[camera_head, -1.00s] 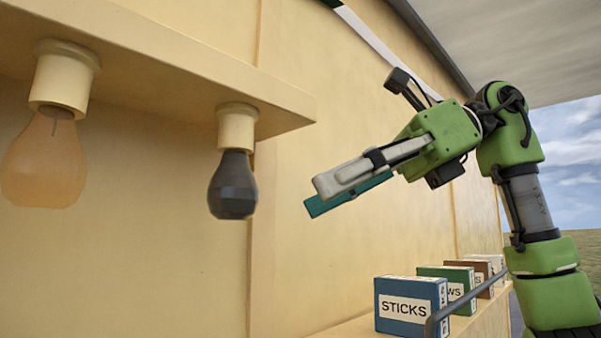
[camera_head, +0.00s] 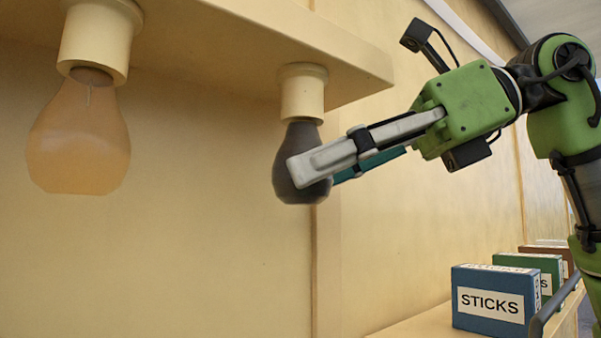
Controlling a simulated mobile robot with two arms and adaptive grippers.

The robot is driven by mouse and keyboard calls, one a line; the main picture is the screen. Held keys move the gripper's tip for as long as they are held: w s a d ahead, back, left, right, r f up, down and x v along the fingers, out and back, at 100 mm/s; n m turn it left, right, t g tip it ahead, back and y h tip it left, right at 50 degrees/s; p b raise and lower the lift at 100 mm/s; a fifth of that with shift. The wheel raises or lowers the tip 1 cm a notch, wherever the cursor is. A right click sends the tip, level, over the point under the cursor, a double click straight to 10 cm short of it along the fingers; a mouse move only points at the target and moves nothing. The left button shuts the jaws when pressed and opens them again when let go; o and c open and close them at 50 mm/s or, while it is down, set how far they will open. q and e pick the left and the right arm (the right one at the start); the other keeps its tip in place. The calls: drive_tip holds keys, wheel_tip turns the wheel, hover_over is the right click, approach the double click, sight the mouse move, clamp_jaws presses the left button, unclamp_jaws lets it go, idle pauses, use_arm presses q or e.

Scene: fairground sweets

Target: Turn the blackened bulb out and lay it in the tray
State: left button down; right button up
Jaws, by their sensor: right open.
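The blackened bulb (camera_head: 296,142) is dark grey and hangs upright from a cream socket (camera_head: 302,92) under the shelf-like ledge. My right gripper (camera_head: 314,176) is open at the bulb, coming in from the right. Its pale finger crosses in front of the bulb's lower half. Its teal finger runs behind the pale one and its tip is hidden by the bulb, so the fingers stand on either side of it. I cannot tell whether either finger touches the glass. My left gripper is not in view. No tray shows in this view.
A clear orange-tinted bulb (camera_head: 80,138) hangs from another socket (camera_head: 98,38) at the left. The overhead ledge (camera_head: 230,45) runs close above the gripper.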

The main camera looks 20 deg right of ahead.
drive_tip(key=shift+w+a+f, duration=0.15)
drive_tip(key=shift+a+f, duration=0.05)
drive_tip(key=shift+a, duration=0.35)
drive_tip(key=shift+a+f, duration=0.1)
drive_tip(key=shift+a, duration=0.15)
drive_tip(key=shift+a+f, duration=0.1)
drive_tip(key=shift+a, duration=0.1)
drive_tip(key=shift+w+a, duration=0.1)
drive_tip(key=c, duration=0.9)
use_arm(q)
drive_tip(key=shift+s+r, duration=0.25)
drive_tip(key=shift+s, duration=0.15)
use_arm(e)
drive_tip(key=shift+c, duration=0.2)
